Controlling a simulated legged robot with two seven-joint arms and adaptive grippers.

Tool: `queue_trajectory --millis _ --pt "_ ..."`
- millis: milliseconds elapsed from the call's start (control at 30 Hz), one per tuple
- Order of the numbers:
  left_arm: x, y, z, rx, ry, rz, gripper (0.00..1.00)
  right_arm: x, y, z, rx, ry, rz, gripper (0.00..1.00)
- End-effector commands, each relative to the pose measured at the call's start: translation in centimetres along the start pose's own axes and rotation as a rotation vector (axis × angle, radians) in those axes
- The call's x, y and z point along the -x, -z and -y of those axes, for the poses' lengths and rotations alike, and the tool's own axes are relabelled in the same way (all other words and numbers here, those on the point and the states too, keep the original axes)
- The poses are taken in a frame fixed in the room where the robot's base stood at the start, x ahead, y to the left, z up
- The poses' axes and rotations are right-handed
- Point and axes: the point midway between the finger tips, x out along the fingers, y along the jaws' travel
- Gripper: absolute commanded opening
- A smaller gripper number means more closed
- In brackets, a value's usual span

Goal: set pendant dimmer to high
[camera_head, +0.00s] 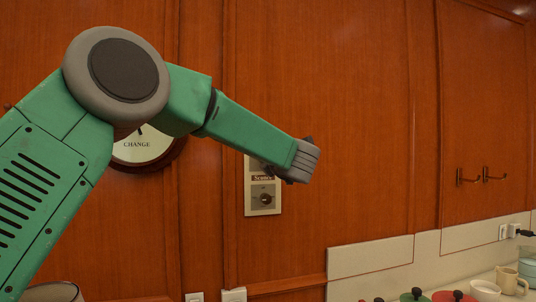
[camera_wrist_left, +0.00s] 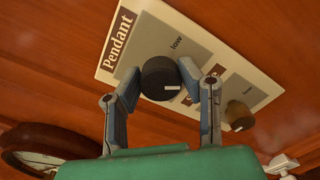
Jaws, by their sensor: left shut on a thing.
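The pendant dimmer is a round black knob (camera_wrist_left: 158,76) with a white mark, on a pale wall plate (camera_wrist_left: 108,62) labelled "Pendant". The word "low" is printed beside it; its white mark sits on the side of the knob away from that word. My left gripper (camera_wrist_left: 160,79) is shut on the knob, one finger on each side. In the head view my left gripper (camera_head: 302,160) covers the upper part of the plate (camera_head: 249,178), hiding the pendant knob there. My right gripper is in neither view.
A second, brass-coloured knob (camera_wrist_left: 238,115) sits on the same plate, under a "Sconce" label (camera_head: 263,178). A round dial marked "CHANGE" (camera_head: 137,154) hangs left, partly behind my arm. Wall hooks (camera_head: 483,175), a mug (camera_head: 509,281) and lidded pots (camera_head: 450,296) are at right.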

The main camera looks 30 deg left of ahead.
Motion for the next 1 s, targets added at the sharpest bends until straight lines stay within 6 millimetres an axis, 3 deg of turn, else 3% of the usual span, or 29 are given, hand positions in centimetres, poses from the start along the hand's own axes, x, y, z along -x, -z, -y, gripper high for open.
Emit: queue_trajectory --millis 1000 --pt "0.0 0.2 0.1 -0.973 0.01 -0.003 0.04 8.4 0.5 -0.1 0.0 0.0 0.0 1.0"
